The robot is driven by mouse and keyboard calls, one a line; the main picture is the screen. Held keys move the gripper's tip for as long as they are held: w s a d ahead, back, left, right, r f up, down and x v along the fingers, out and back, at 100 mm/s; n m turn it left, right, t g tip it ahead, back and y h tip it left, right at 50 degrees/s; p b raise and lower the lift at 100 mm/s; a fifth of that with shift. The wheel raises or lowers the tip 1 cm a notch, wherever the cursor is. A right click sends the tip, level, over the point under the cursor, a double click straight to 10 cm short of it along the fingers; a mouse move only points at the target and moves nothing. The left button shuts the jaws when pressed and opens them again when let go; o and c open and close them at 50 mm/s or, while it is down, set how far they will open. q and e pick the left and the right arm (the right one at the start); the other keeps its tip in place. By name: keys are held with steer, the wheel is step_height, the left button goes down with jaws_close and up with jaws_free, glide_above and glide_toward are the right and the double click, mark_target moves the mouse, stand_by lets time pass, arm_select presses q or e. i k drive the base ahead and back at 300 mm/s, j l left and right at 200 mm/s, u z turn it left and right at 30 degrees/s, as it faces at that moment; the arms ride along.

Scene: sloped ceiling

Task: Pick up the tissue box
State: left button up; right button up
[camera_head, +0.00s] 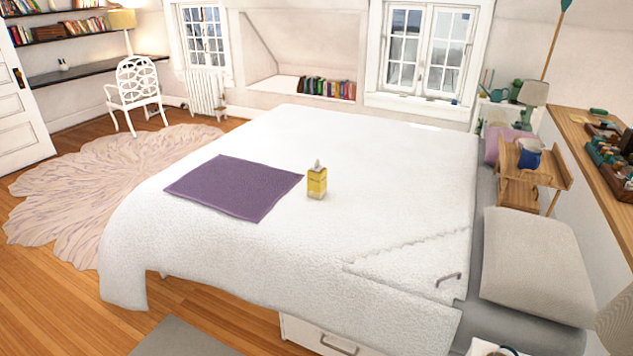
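A small yellow tissue box (317,183) with a white tissue sticking up from its top stands upright on the white bed (390,180). It stands just right of a flat purple cloth (235,187) and looks close to the cloth's right corner. Nothing covers the box. Neither of my grippers is in the head view.
The bed fills the middle, with a grey pillow (535,265) at right and a small wooden stand (528,172) holding a blue pitcher (529,155) behind it. Wood floor (195,305) lies in front and at left. A pink rug (110,185) and white chair (137,90) are further left.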

mark_target(316, 182)
steer(key=i+j, duration=0.45)
steer(key=j, duration=0.25)
steer(key=i+j+z, duration=0.1)
steer(key=i+j, duration=0.35)
steer(key=j, duration=0.2)
steer(key=i+j+z, duration=0.1)
steer(key=i+j, duration=0.15)
steer(key=j, duration=0.15)
steer(key=i+j, duration=0.2)
steer(key=j, duration=0.15)
steer(key=i+j, duration=0.2)
steer(key=j, duration=0.2)
steer(key=l+z, duration=0.05)
